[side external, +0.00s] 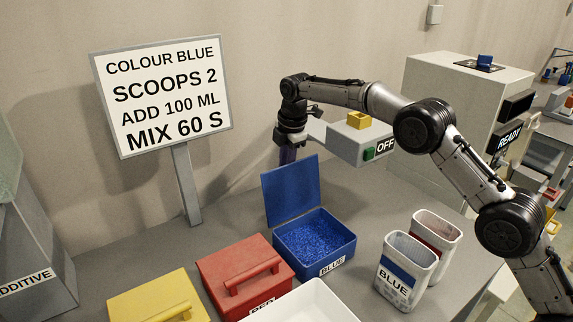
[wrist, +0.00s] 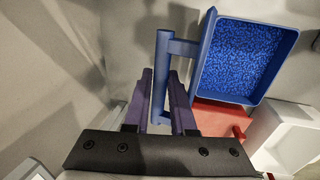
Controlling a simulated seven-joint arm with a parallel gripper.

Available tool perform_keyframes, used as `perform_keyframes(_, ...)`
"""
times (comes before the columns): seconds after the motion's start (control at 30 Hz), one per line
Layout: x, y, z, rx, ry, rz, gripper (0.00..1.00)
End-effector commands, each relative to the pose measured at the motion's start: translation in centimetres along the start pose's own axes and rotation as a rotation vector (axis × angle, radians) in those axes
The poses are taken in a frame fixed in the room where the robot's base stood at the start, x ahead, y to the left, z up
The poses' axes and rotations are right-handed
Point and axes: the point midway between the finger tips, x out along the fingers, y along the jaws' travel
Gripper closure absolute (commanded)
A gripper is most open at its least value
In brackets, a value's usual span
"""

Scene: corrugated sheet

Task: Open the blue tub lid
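The blue tub (side external: 318,246) stands on the bench, full of blue granules. Its lid (side external: 291,189) stands up at the tub's back edge, open and roughly upright. In the wrist view the tub (wrist: 240,97) is at the upper right, with the lid (wrist: 206,48) seen nearly edge-on. My gripper (side external: 287,154) is behind the lid, its fingertips partly hidden by it. In the wrist view my purple fingers (wrist: 160,78) lie on both sides of the lid's blue handle bar (wrist: 160,62) and appear closed on it.
The closed red tub (side external: 240,272) and yellow tub (side external: 157,299) stand to the left. A white tray (side external: 318,292) is in front. Two canisters, one labelled BLUE (side external: 404,270), stand right. A sign (side external: 163,90) and a machine marked OFF (side external: 361,140) stand behind.

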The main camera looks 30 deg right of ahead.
Motion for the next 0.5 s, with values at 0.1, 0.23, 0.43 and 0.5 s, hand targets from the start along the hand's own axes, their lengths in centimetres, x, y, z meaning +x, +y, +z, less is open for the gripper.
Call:
perform_keyframes(0.1, -0.6, 0.6, 0.1, 0.001, 0.000, 0.026, 0.68)
perform_keyframes(0.23, -0.6, 0.6, 0.1, 0.001, 0.000, 0.025, 0.68)
perform_keyframes(0.43, -1.7, 0.6, 0.1, 0.001, 0.000, 0.028, 0.68)
perform_keyframes(0.5, -2.9, 0.6, 0.1, 0.001, 0.001, 0.030, 0.68)
